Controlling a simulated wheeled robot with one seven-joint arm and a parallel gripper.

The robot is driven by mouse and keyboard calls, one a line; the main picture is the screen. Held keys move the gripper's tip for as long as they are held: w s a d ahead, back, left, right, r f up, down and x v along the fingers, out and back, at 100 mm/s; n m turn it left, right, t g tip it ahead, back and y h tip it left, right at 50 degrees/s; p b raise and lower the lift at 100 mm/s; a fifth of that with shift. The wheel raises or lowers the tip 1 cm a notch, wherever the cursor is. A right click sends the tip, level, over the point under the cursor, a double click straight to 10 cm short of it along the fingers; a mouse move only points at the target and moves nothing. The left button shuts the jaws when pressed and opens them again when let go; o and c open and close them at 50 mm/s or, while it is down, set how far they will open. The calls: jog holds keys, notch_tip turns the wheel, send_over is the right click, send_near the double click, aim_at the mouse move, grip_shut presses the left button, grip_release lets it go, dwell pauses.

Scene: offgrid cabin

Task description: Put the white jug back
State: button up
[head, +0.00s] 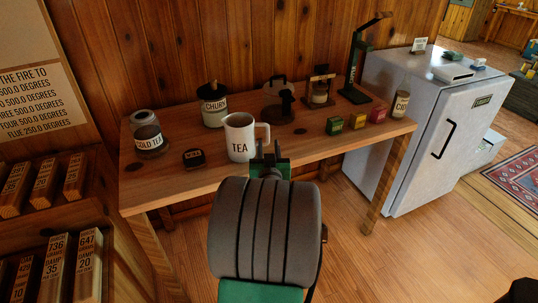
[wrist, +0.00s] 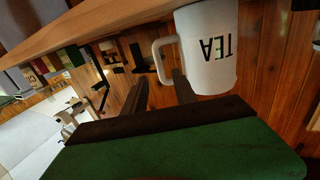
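The white jug (head: 238,140), lettered TEA, stands upright on the wooden table (head: 180,185) near its front edge, with its handle on the right. My gripper (head: 270,150) is at the front edge of the table, just in front of the handle and to the right of the jug's body. In the wrist view, which is upside down, the jug (wrist: 212,55) is close. The two dark fingers (wrist: 160,88) are apart, with the handle near their tips and in line with the gap. I cannot tell whether they touch it.
A white fridge (head: 415,120) stands at right. Crates of labelled blocks (head: 45,180) are at left.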

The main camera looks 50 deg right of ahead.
jog(key=v, duration=0.5)
jog(key=w+a+f+n+y, duration=0.2)
jog(key=w+a+y, duration=0.2)
jog(key=a, duration=0.3)
jog(key=w+a+f+n+g+y, duration=0.1)
jog(key=w+a+f+n+y, duration=0.2)
jog(key=a, duration=0.5)
jog(key=w+a+f+n+y, duration=0.1)
jog(key=w+a+n+y, duration=0.1)
jog(key=w+a+y, duration=0.4)
jog(key=s+a+n+g, duration=0.2)
jog(key=s+a+g, duration=0.2)
jog(key=a, duration=0.5)
jog(key=s+a+f+n+g+y, duration=0.1)
jog(key=s+a+g, duration=0.2)
jog(key=s+a, duration=0.6)
jog(key=shift+s+n+g, duration=0.2)
jog(key=shift+n+g, duration=0.2)
